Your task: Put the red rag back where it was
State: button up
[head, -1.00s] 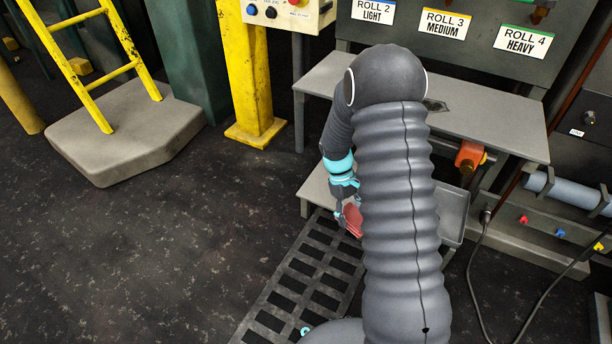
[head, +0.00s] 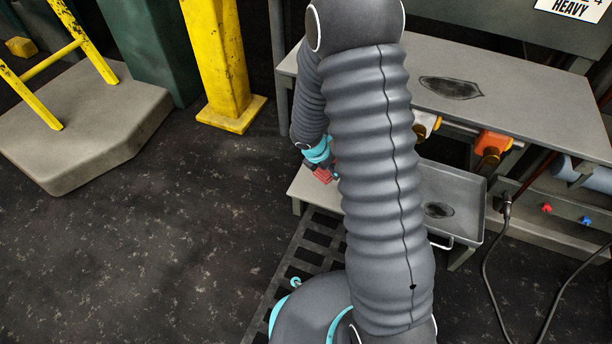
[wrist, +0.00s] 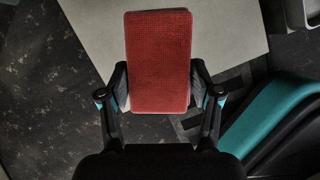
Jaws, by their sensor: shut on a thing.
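The red rag (wrist: 158,62) is a flat, folded rectangle with a woven texture. My gripper (wrist: 160,98) is shut on it, one finger at each side edge, in the wrist view. In the head view the rag (head: 323,175) shows as a small red patch just below my gripper (head: 328,164), partly hidden by my arm. The rag is over or near the left part of the low grey shelf (head: 312,190); I cannot tell whether it touches it. A dark stain (head: 451,88) marks the upper bench (head: 535,95), and another (head: 438,210) marks the grey tray (head: 470,190).
An orange fitting (head: 493,143) sticks out below the upper bench. A dark cable (head: 484,262) hangs to the floor at right. A yellow post (head: 216,60) and a grey plinth (head: 100,130) stand at left. The floor (head: 150,250) between is clear. A slotted grate (head: 305,255) lies in front.

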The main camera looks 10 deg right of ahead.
send_over(308, 180)
jog(key=a, duration=0.1)
jog(key=f, duration=0.4)
jog(key=shift+s+a+f, duration=0.1)
jog(key=shift+s+f, duration=0.15)
jog(key=shift+s, duration=0.15)
jog(key=shift+f+b, duration=1)
jog(key=shift+f, duration=0.95)
jog(key=shift+f, duration=0.2)
jog(key=o, duration=1.1)
jog(key=shift+r, duration=0.1)
